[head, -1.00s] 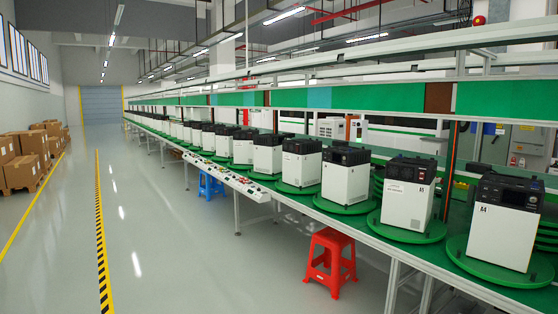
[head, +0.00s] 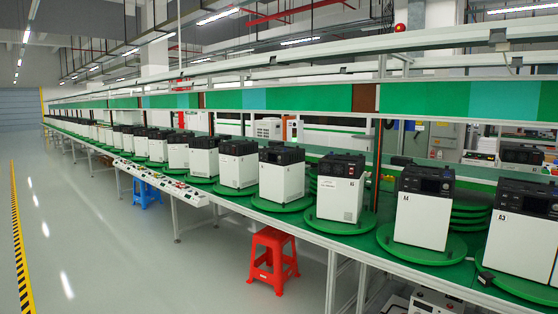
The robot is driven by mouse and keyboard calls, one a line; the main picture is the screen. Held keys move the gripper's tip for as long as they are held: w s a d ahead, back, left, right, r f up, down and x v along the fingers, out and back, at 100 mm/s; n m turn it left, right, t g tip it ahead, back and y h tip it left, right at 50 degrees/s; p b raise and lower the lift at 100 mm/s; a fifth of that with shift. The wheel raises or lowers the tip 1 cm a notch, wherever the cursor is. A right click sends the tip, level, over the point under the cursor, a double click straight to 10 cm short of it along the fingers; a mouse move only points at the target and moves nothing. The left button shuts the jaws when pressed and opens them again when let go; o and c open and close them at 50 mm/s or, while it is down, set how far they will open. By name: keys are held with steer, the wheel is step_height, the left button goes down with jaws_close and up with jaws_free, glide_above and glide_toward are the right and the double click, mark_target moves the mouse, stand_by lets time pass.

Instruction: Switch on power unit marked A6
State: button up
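A long row of white power units with black tops stands on round green turntables along the green line. The unit marked A3 (head: 522,242) is at the right edge, the unit marked A4 (head: 422,215) is left of it, and a unit that seems marked A5 (head: 338,196) is further left. The unit beyond that (head: 281,180) shows no readable mark, so I cannot confirm A6. Units further left are too small to read. Whether any unit is on cannot be told. My gripper is not in view.
A red stool (head: 273,260) stands on the floor before the line, and a blue stool (head: 147,192) is further back. A white control panel (head: 160,181) juts out from the line's front. The grey floor (head: 110,260) left of the line is open, with a yellow-black stripe (head: 20,240).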

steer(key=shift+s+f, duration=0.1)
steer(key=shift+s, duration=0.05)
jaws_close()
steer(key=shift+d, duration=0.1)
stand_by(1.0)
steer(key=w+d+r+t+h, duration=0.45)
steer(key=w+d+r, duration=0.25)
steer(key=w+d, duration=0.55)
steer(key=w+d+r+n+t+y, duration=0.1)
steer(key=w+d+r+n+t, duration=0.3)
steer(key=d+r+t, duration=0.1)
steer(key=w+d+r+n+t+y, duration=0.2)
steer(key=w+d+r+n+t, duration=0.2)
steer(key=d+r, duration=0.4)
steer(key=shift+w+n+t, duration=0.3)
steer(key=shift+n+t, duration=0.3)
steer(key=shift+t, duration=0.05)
